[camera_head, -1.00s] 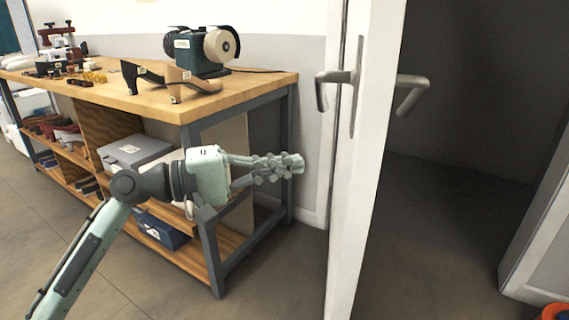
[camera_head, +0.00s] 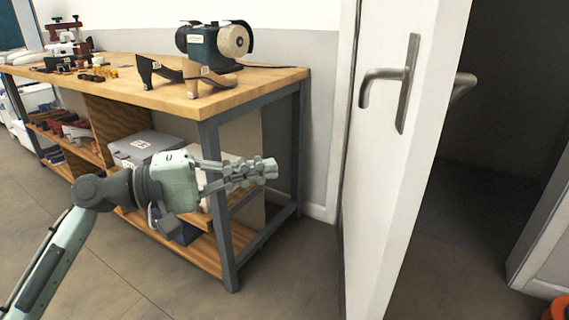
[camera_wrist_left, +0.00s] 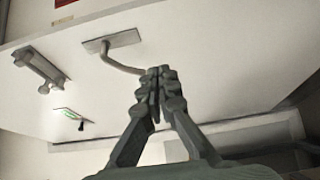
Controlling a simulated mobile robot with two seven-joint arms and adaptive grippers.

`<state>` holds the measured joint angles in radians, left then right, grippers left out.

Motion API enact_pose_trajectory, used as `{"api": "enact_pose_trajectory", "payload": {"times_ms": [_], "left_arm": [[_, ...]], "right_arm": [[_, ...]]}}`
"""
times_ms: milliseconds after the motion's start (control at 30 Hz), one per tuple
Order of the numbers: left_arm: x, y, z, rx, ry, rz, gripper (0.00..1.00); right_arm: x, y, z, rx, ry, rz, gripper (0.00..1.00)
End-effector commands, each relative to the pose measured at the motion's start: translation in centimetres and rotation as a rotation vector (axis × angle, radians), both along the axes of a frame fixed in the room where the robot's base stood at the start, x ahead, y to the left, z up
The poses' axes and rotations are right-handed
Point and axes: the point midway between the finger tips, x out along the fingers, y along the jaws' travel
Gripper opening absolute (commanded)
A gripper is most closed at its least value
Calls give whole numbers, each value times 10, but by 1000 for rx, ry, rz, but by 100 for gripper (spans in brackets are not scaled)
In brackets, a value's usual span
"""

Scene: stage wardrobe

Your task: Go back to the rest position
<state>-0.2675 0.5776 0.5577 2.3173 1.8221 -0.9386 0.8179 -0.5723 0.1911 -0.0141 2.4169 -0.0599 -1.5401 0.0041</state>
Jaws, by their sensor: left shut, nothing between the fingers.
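My left gripper (camera_head: 268,170) is shut and empty in the head view. It is in front of the workbench's right end, to the left of the white door (camera_head: 385,190) and apart from it. In the left wrist view its fingers (camera_wrist_left: 158,75) meet, with the pale door surface and a door handle (camera_wrist_left: 122,62) beyond them. My right gripper is not in view.
The wooden workbench (camera_head: 150,92) holds a bench grinder (camera_head: 205,45) and shoe-shaped pieces (camera_head: 205,80). A grey case (camera_head: 140,145) is on the shelf below. The door stands ajar with its lever handle (camera_head: 380,76) facing me. Bare floor (camera_head: 290,270) lies between bench and door.

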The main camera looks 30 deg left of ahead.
Motion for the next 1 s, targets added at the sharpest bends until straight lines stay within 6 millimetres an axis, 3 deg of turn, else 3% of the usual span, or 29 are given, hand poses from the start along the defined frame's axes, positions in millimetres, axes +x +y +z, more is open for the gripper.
{"api": "enact_pose_trajectory", "payload": {"times_ms": [233,467,567,667,767,800,867,1000], "left_arm": [[-25,13,0,0,0,1,0],[-27,14,-1,5,1,0,0],[-21,16,-18,48,14,21,0],[-9,20,-62,166,49,62,0],[-1,24,-131,360,107,97,0],[-1,25,-162,451,135,99,0],[-5,26,-209,593,174,92,0],[-35,26,-313,952,267,-1,0]], "right_arm": [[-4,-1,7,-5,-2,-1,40],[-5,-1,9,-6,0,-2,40],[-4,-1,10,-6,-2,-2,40],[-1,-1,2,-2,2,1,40],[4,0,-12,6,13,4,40],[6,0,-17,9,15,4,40],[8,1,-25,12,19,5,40],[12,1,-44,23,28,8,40]]}}
